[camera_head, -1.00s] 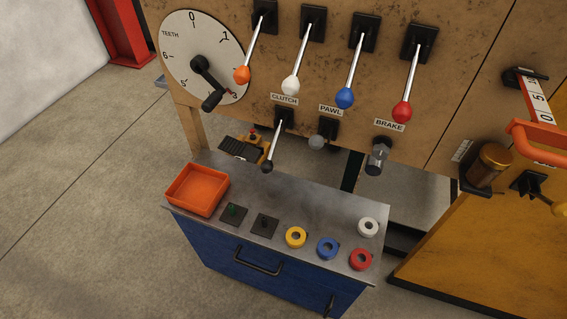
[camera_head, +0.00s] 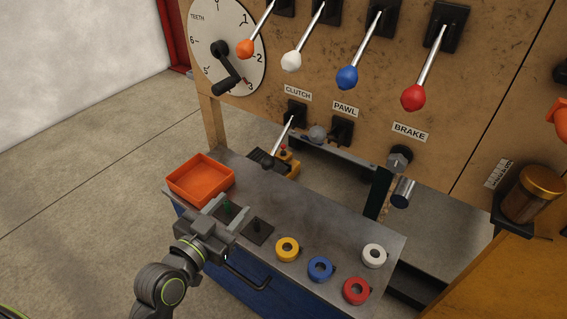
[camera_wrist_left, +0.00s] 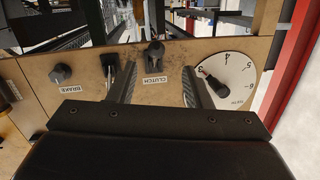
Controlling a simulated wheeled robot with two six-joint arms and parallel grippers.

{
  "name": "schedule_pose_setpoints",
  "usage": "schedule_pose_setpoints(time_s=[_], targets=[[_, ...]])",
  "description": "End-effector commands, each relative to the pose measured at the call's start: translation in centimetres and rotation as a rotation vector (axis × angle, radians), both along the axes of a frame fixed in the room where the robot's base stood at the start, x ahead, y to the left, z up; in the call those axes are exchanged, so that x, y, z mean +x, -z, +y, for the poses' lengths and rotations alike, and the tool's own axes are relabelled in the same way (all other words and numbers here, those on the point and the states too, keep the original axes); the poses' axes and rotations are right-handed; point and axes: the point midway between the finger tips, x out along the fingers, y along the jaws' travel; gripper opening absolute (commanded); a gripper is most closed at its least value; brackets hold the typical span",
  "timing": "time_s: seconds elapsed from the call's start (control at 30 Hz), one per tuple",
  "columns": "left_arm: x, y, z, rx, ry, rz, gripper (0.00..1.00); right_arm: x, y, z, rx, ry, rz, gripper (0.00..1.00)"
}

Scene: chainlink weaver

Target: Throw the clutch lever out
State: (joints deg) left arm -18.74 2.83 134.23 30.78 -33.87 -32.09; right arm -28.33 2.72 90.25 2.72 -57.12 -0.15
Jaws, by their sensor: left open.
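The clutch lever (camera_head: 281,140) hangs from a black mount under the CLUTCH label on the wooden panel. It has a metal shaft and a dark round knob, and it slants down and out to the left. In the left wrist view, which is upside down, the clutch lever (camera_wrist_left: 154,54) shows beyond and between the fingers. My left gripper (camera_head: 228,209) is open and empty over the bench's near left side, below and apart from the knob. Its two fingers also show in the left wrist view (camera_wrist_left: 158,86). My right gripper is not in view.
Orange, white, blue and red-knobbed levers hang above. The pawl (camera_head: 342,130) and brake (camera_head: 399,160) fittings are to the right. The TEETH dial (camera_head: 236,20) is upper left. An orange tray (camera_head: 172,190) and several coloured rings, including a yellow one (camera_head: 287,241), sit on the bench.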

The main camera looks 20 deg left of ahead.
Motion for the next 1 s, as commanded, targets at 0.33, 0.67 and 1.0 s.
schedule_pose_setpoints(time_s=[0.33, 0.67, 1.0], targets=[[1.3, -2.9, -0.9, 0.001, 0.015, -0.09, 0.45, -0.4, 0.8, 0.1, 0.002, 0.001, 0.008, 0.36], [7.3, -2.8, -2.4, 0.0, 0.015, -0.088, 0.45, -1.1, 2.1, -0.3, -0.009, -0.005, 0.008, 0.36], [13.7, -2.8, -3.9, 0.003, 0.015, -0.087, 0.45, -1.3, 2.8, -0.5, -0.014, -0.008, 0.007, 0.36]])
